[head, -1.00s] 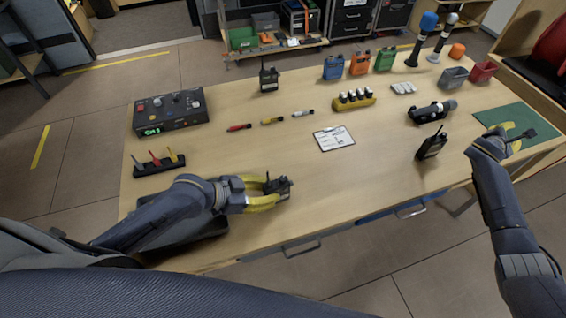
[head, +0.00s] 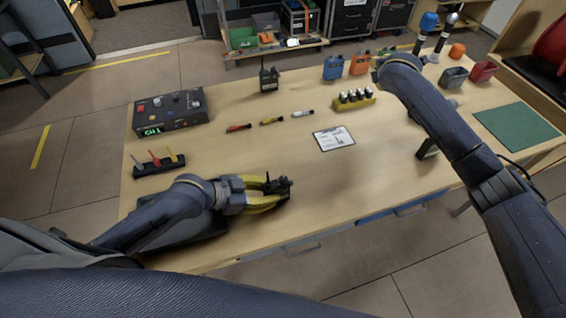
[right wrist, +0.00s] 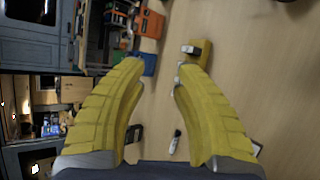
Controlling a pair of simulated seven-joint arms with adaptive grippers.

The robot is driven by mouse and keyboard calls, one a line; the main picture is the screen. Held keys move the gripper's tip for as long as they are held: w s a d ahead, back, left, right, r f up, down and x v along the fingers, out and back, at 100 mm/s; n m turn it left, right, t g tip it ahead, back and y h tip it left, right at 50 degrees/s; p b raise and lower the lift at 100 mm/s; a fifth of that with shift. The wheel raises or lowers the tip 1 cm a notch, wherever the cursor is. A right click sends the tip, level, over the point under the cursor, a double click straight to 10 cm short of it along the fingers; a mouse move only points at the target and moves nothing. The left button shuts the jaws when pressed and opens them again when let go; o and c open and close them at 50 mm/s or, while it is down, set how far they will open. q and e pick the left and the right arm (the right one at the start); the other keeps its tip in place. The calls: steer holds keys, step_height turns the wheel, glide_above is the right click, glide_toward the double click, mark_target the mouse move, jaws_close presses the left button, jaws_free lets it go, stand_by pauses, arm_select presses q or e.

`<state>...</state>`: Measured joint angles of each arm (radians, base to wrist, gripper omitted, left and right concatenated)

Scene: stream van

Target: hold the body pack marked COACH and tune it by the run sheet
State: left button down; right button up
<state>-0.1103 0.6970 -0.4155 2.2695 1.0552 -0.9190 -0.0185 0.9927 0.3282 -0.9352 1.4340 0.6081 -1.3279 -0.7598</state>
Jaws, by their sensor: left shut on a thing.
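My left gripper (head: 268,192) is shut on a small black body pack (head: 284,188) above the table's near edge. Any marking on it is too small to read. The run sheet (head: 334,138) lies on its clipboard at mid table. A second black pack with an aerial (head: 269,79) stands at the back. My right gripper's yellow fingers (right wrist: 160,67) are open and empty in the right wrist view, above the table near the battery holder (right wrist: 200,62) and the blue pouch (right wrist: 149,64).
A control box (head: 171,110) with a green display stands at left, with a tool rack (head: 159,164) in front. Red (head: 238,128), yellow (head: 271,121) and white (head: 303,114) tools lie mid table. Grey (head: 454,77) and red bins (head: 483,71) stand at right, beyond a bare green mat (head: 516,127).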

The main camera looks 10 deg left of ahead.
steer(key=s+a+r+n+g+y, duration=0.15)
steer(key=s+a, duration=0.25)
steer(key=a, duration=0.4)
steer(key=s+a+n+g+y, duration=0.1)
steer(key=s+a+y, duration=0.1)
steer(key=s+a, duration=0.35)
steer(key=n+g+h, duration=0.4)
steer(key=n+g, duration=0.2)
steer(key=g, duration=0.3)
glide_above(283, 178)
steer(key=w, duration=0.1)
steer(key=f, duration=0.5)
steer(key=shift+a+f, duration=0.25)
steer(key=shift+a, duration=0.05)
steer(key=shift+s+d+f, duration=0.3)
steer(key=shift+s+d, duration=0.05)
steer(key=shift+s, duration=0.2)
steer(key=shift+f, duration=2.9)
steer(key=m, duration=0.4)
steer(key=shift+r+m, duration=0.1)
steer(key=shift+m, duration=0.15)
steer(key=m, duration=0.3)
steer(key=shift+w, duration=0.1)
steer(key=m, duration=0.5)
